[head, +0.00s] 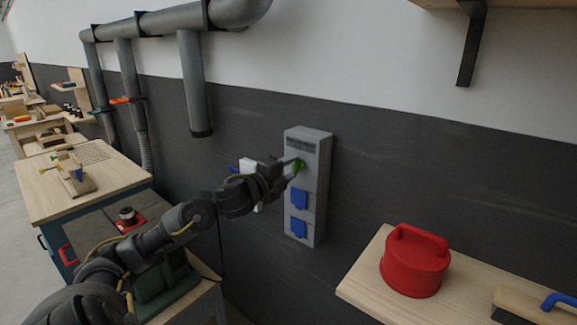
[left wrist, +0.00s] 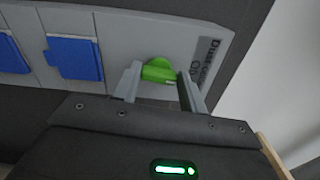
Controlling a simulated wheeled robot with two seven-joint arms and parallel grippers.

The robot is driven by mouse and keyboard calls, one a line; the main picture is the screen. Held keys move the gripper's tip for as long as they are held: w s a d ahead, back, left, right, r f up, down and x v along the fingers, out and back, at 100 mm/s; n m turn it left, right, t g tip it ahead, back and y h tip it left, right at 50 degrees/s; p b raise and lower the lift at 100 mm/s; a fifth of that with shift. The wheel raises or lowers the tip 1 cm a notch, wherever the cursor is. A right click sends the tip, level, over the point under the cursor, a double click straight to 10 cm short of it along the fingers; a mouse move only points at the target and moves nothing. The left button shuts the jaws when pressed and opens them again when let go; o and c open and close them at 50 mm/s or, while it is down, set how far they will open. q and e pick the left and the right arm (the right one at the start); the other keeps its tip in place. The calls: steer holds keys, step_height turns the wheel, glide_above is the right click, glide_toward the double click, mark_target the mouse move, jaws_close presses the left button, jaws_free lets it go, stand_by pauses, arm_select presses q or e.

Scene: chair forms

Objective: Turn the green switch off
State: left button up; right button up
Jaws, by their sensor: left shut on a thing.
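The green switch (head: 299,165) is on the upper part of a grey wall-mounted box (head: 303,145), below a dark label. In the left wrist view the green switch (left wrist: 158,71) is a rounded knob between the two fingers. My left gripper (head: 292,170) reaches in from the left and is shut on the switch; it also shows in the left wrist view (left wrist: 157,82). The fingers partly cover the knob in the head view. My right gripper is in neither view.
Two blue socket covers (head: 299,200) sit below the switch on the box. A wooden shelf (head: 365,280) with a red lidded container (head: 414,262) juts out at the lower right. A workbench (head: 85,180) stands at the left. Grey pipes (head: 193,80) run down the wall.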

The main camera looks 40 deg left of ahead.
arm_select(q)
steer(key=shift+n, duration=0.7)
steer(key=o, duration=1)
steer(key=shift+s+d+b, duration=0.1)
steer(key=shift+s+b, duration=1.1)
steer(key=shift+s, duration=4.25)
